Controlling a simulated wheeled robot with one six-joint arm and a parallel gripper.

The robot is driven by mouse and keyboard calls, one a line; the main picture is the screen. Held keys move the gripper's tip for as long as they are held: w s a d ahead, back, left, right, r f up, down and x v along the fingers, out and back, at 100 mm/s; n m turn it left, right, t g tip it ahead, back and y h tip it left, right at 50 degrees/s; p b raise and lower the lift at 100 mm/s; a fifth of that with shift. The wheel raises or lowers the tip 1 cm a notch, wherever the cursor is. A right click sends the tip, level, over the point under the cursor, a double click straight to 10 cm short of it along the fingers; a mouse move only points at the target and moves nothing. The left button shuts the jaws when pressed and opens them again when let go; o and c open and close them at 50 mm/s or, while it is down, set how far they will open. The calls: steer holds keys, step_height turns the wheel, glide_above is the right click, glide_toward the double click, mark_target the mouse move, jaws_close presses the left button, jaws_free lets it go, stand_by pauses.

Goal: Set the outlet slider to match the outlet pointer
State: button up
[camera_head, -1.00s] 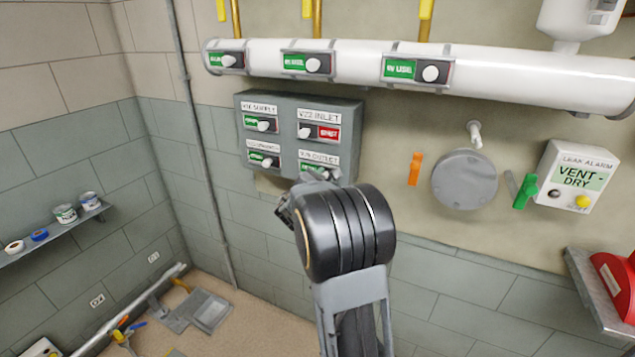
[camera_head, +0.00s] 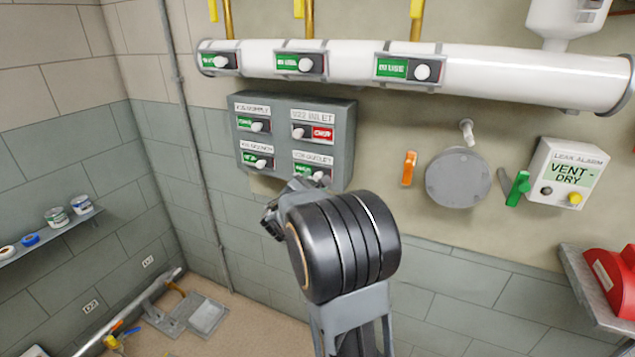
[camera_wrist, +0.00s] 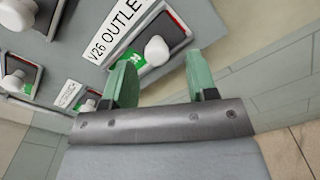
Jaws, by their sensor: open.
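The outlet slider is on the lower right of a grey panel (camera_head: 345,125); its white knob (camera_head: 318,175) shows to the right of a green field. In the wrist view the knob (camera_wrist: 157,50) sits below the "V26 OUTLET" label (camera_wrist: 118,28), with green beside it at lower left. My gripper (camera_wrist: 161,60) is open, its two green fingers apart, with the knob between and just beyond the tips in the picture. I cannot tell if they touch it. My wrist hides the fingers in the head view. I cannot pick out the outlet pointer for sure.
Three other sliders share the panel, including V22 inlet (camera_head: 313,130) showing red. Above runs a white pipe (camera_head: 510,75) with tags. To the right are an orange lever (camera_head: 409,168), a round grey cover (camera_head: 458,178), a green lever (camera_head: 518,188) and a leak alarm box (camera_head: 565,173).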

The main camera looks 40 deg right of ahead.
steer(key=b+v, duration=0.1)
steer(key=v, duration=0.9)
steer(key=shift+s, duration=0.1)
steer(key=s+a+f+m+g+y, duration=0.5)
steer(key=s+f+m+g+y, duration=0.25)
steer(key=s+f+m, duration=0.35)
steer(key=s+a+r+m+t+y+p, duration=0.1)
steer(key=s+a+r+m+y, duration=0.1)
steer(key=a+y, duration=0.2)
steer(key=s+a+r+m+t+y+p, duration=0.1)
steer(key=s+a+r+m+y+p, duration=0.1)
steer(key=a, duration=0.6)
steer(key=shift+s+r+m+t+y, duration=0.45)
steer(key=shift+m+y, duration=0.35)
steer(key=shift+y, duration=0.45)
steer(key=shift+a+f, duration=0.1)
steer(key=shift+a, duration=0.05)
